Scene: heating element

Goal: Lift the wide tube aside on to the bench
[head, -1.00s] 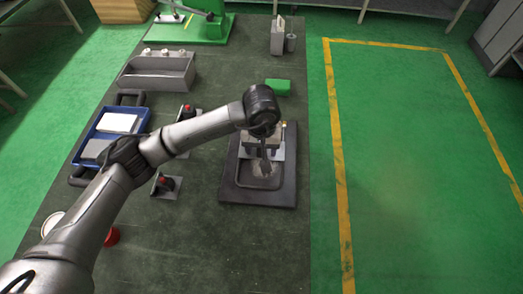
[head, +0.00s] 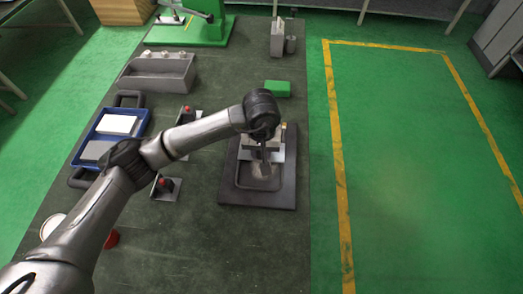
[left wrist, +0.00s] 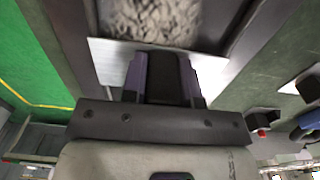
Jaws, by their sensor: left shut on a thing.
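My left gripper (head: 264,158) points down over a dark square base (head: 232,196) on the bench. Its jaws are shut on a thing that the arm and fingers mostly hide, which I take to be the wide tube. In the left wrist view the gripper (left wrist: 162,62) shows its two purple-edged fingers close to a pale plate (left wrist: 108,62). A rough, speckled grey surface (left wrist: 150,20) lies just past the fingertips; I cannot tell whether it is the tube. My right gripper is in neither view.
The dark bench (head: 200,240) has bare room in front of the base. A green block (head: 277,88) lies behind it. Red-knobbed stands (head: 165,187), a blue tray (head: 84,150) and a grey bin (head: 158,82) are to the left. The bench's right edge is close.

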